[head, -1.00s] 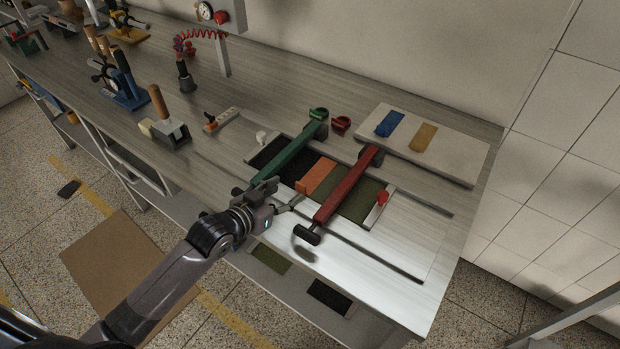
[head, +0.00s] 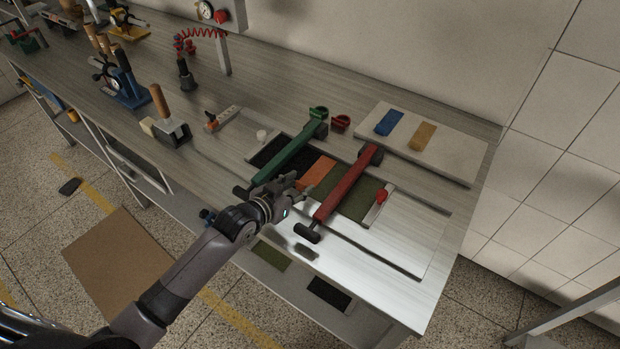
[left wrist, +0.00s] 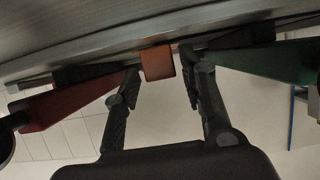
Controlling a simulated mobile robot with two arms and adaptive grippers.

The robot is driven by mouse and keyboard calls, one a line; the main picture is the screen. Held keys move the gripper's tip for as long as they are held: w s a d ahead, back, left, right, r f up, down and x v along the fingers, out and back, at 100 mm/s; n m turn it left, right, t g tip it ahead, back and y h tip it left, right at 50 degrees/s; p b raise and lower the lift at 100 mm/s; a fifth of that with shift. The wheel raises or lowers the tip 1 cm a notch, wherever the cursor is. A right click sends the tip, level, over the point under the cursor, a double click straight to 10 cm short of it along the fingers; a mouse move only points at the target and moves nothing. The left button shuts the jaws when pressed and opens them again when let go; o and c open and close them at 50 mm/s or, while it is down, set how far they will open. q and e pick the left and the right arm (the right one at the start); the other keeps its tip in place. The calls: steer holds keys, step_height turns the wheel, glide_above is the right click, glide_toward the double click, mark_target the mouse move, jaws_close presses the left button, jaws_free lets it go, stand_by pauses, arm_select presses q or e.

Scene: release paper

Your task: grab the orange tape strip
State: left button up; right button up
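The orange tape strip (head: 317,173) lies on the bench between a green bar (head: 288,157) and a red bar (head: 346,187), its near end partly covered by my gripper. In the left wrist view the strip's end (left wrist: 158,61) shows as an orange block between the fingertips. My left gripper (head: 294,185) is at the near end of the strip, close to the green bar. Its two fingers (left wrist: 167,72) are apart, one on each side of the strip in the left wrist view. I cannot tell whether they touch it. My right gripper is not in view.
A pale board (head: 455,159) at the back right holds a blue strip (head: 389,123) and a tan strip (head: 423,136). A red knob (head: 382,195) sits right of the red bar. Tools stand further left on the bench. The front right bench top is clear.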

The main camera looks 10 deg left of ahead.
arm_select(q)
steer(key=c, duration=0.5)
steer(key=shift+r, duration=0.1)
